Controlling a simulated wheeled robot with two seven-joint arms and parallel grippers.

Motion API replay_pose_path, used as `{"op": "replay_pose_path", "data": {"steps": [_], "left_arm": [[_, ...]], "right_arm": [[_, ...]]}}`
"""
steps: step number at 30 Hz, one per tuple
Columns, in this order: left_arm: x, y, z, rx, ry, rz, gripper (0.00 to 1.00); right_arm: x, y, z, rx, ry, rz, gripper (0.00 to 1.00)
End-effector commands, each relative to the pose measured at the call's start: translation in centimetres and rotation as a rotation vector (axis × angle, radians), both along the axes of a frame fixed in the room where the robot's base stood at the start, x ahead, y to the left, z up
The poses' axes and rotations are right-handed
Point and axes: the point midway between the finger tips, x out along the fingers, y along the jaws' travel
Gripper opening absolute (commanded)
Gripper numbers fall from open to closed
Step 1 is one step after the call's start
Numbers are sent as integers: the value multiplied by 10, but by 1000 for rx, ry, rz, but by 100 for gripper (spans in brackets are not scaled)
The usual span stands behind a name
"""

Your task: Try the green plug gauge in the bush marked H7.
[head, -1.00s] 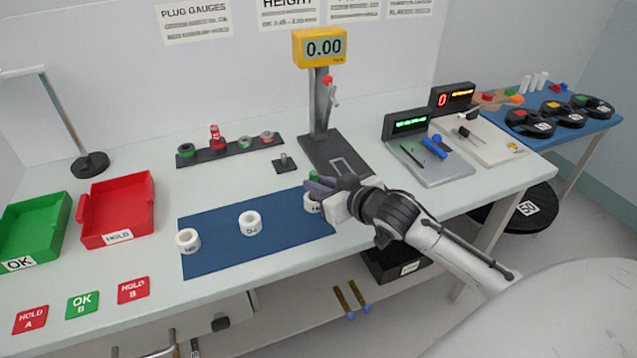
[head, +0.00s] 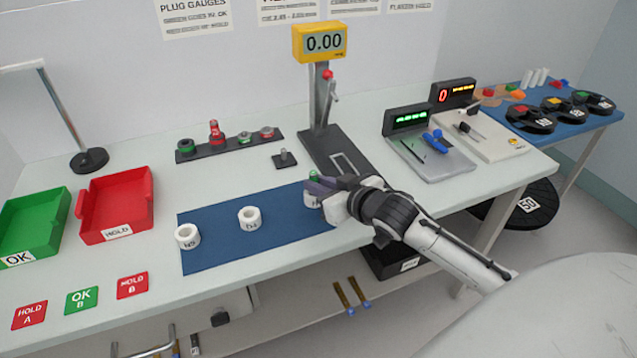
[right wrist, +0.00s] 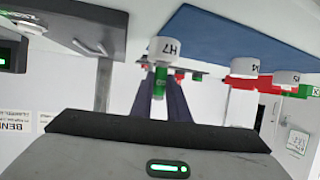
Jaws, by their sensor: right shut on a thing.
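The bush marked H7 (right wrist: 163,48) is a white ring standing on the blue mat (head: 215,252). In the head view the bush (head: 311,200) is partly hidden by my right gripper (head: 322,187). My right gripper is shut on the green plug gauge (right wrist: 159,84), whose green top (head: 314,175) shows above the fingers in the head view. The gauge is upright, in line with the bush, and its lower end meets the bush's open top. I cannot tell how deep it sits inside. My left gripper is not in view.
Two more white bushes (head: 250,218) (head: 187,236) stand to the left on the mat. A gauge rack (head: 230,146), a small post on a base (head: 284,158) and the height gauge (head: 336,150) stand behind. Red (head: 116,232) and green trays (head: 35,225) are at left.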

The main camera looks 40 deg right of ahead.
Motion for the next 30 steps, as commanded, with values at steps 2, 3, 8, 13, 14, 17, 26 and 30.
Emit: {"op": "replay_pose_path", "data": {"steps": [2, 3, 8, 13, 14, 17, 26, 30], "left_arm": [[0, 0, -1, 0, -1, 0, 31], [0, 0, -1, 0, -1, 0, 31], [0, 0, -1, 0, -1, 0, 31], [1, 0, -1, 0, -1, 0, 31], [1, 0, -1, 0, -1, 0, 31], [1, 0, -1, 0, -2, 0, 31], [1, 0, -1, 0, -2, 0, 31], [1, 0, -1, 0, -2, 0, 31]], "right_arm": [[0, 0, -1, 0, -1, 0, 0], [0, 0, -2, 0, -1, 0, 0], [0, 0, -4, 0, 0, 0, 0], [0, 0, -5, 0, 1, 0, 0], [0, 0, -5, 0, 2, 0, 0], [0, 0, -6, 0, 3, 0, 0], [-1, 0, -7, 1, 7, 0, 0], [-1, 0, -8, 1, 8, 0, 0]]}}
